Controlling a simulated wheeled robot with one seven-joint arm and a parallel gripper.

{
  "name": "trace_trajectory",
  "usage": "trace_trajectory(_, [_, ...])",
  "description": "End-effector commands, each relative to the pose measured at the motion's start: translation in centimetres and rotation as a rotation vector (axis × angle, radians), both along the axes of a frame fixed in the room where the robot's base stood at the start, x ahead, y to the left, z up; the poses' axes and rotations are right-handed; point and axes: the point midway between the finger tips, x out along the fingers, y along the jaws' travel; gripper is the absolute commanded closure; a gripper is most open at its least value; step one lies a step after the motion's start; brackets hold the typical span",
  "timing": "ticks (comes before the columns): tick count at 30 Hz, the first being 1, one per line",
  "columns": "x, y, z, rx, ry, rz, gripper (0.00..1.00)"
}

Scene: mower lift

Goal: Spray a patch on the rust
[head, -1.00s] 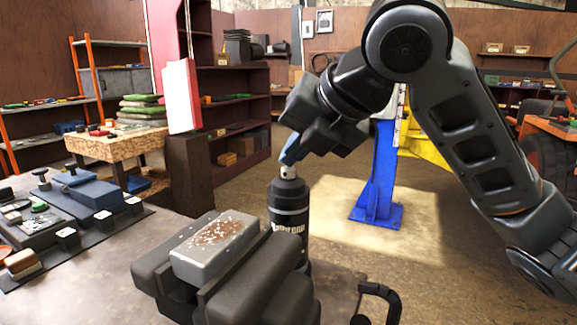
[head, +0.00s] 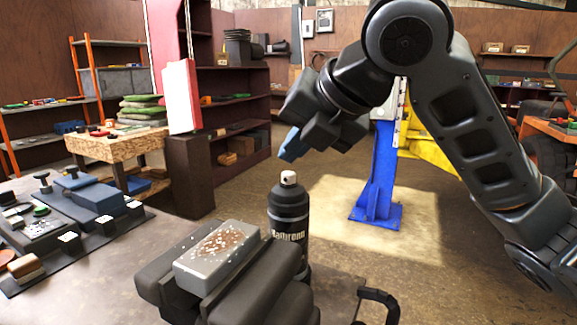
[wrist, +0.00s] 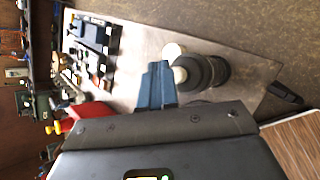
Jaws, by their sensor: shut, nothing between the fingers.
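A black spray can (head: 289,220) with a white nozzle stands upright on the bench, just behind the vise. It also shows from above in the wrist view (wrist: 212,75). A grey metal block (head: 205,268) is held in the dark vise (head: 265,285), and its top carries a brown rust patch (head: 222,242) with pale specks. My gripper (head: 288,150) is above the can's nozzle, apart from it, with its blue fingertips together and empty. In the wrist view the blue fingers (wrist: 157,85) are closed beside the can's top.
A dark mat with tools and blocks (head: 85,210) lies on the bench at left. A black clamp handle (head: 380,300) sticks up at the bench's right edge. A blue lift post (head: 378,180) stands on the floor behind. Bare bench top lies left of the vise.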

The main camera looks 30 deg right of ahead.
Motion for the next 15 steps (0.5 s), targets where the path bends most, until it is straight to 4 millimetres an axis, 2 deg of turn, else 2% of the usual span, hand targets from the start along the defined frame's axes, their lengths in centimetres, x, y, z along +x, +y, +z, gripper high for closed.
trace_trajectory(1, [0.0,0.0,0.9,0.000,-0.001,-0.001,1.00])
trace_trajectory(15, [0.0,0.0,4.9,-0.001,0.000,0.001,1.00])
